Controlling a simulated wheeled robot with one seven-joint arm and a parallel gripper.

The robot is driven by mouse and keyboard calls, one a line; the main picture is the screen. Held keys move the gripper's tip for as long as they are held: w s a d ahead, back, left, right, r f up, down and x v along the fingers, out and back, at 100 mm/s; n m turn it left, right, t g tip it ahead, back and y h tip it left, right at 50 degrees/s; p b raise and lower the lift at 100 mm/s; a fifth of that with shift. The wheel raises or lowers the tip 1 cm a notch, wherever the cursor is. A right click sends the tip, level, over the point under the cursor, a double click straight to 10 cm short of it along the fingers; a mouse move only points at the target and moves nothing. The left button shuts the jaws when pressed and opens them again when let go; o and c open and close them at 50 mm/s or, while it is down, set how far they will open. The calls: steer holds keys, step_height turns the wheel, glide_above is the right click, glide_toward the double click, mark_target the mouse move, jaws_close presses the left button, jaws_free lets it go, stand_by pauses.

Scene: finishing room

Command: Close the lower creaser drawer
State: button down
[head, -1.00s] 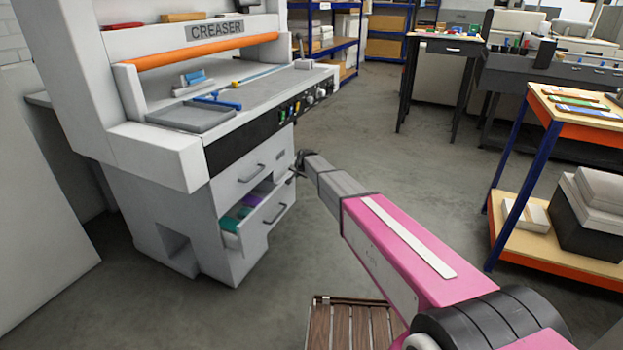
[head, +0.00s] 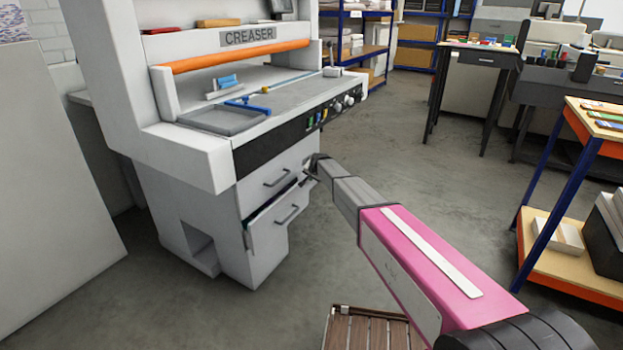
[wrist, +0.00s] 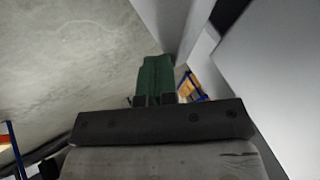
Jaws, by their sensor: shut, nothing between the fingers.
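The white creaser (head: 200,150) stands at the left in the head view. Its lower drawer (head: 268,236) is still out by a small gap, with a thin strip of the dark inside and a little green showing along its top edge. A dark bar handle is on its front. The upper drawer (head: 258,186) looks shut. My gripper (head: 308,172) is at the right end of the drawer fronts, near the lower drawer's top right corner; I cannot tell whether it touches. In the wrist view my gripper (wrist: 155,99) is shut, with a dark green shape (wrist: 155,75) just beyond it.
A slatted wooden surface (head: 368,330) is low at the front. An orange-edged wooden shelf cart (head: 550,245) stands at the right. A dark table (head: 470,62) and shelves are at the back.

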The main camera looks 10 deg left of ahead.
steer(key=s+d+r, duration=0.7)
steer(key=r, duration=0.1)
steer(key=s+a+f+y, duration=0.1)
steer(key=s+f+y, duration=0.15)
steer(key=s, duration=0.55)
steer(key=s+a+f+m+g+y, duration=0.15)
steer(key=s+y, duration=0.25)
steer(key=s, duration=0.4)
steer(key=s+a+f+y, duration=0.1)
steer(key=s+f+y, duration=0.15)
steer(key=s, duration=0.65)
steer(key=y, duration=0.1)
glide_toward(271, 206)
steer(key=a+f, duration=0.1)
steer(key=w+a+f, duration=0.1)
steer(key=a, duration=0.1)
steer(key=a+f, duration=0.1)
steer(key=shift+w+a+f, duration=0.25)
steer(key=shift+a, duration=0.05)
steer(key=shift+w+a, duration=0.15)
steer(key=shift+a, duration=0.4)
steer(key=shift+w+a, duration=0.3)
steer(key=shift+a, duration=0.45)
steer(key=shift+w+a, duration=0.25)
steer(key=shift+a, duration=0.45)
steer(key=shift+w+a, duration=0.3)
steer(key=shift+a, duration=0.55)
